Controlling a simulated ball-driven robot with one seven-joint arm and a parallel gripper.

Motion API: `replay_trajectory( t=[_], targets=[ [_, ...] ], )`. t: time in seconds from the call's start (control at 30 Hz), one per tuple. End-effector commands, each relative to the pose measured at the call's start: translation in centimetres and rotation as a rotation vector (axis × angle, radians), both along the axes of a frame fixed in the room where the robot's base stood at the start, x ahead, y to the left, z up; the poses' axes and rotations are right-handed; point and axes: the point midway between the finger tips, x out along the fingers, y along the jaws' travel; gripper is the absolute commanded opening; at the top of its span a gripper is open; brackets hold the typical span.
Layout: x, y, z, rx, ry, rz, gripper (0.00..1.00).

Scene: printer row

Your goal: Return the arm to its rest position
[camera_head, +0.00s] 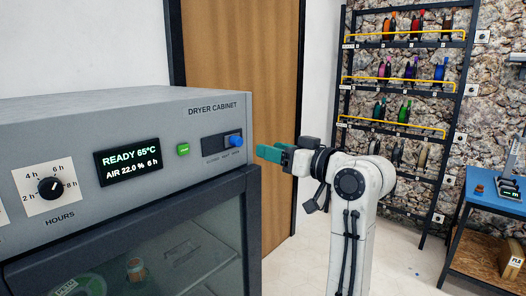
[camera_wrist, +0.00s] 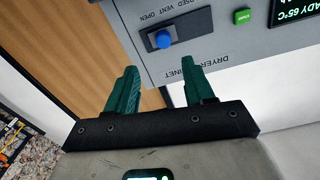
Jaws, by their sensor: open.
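My arm (camera_head: 352,195) stands raised in the head view, its white links bent toward the dryer cabinet (camera_head: 205,104) on the left. My gripper (camera_head: 268,153) has green fingers and points at the right part of the cabinet's front panel, close to the blue vent slider knob (camera_head: 234,140). In the wrist view my gripper (camera_wrist: 155,90) is open and empty, its two fingers apart. The blue knob (camera_wrist: 163,41) shows just beyond the fingertips, and the fingers do not appear to touch it. The knob's slot is marked closed, vent and open.
The cabinet display (camera_head: 133,165) reads READY 65°C, with a green button (camera_head: 183,150) and an hours dial (camera_head: 50,187) nearby. A brown door (camera_head: 240,60) is behind. A spool rack (camera_head: 405,85) and a blue table (camera_head: 490,195) stand right. Floor (camera_head: 300,255) shows around my arm.

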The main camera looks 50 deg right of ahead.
Motion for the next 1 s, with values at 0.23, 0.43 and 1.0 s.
replay_trajectory(
  t=[0.23, 0.43, 1.0],
  targets=[
    [-0.5, 0.0, 0.0, -0.001, 0.001, 0.0, 0.53],
    [-0.5, 0.0, 0.0, -0.001, 0.001, 0.0, 0.53],
    [0.2, 3.9, -11.5, 0.052, 0.255, 0.022, 0.53]
  ],
)
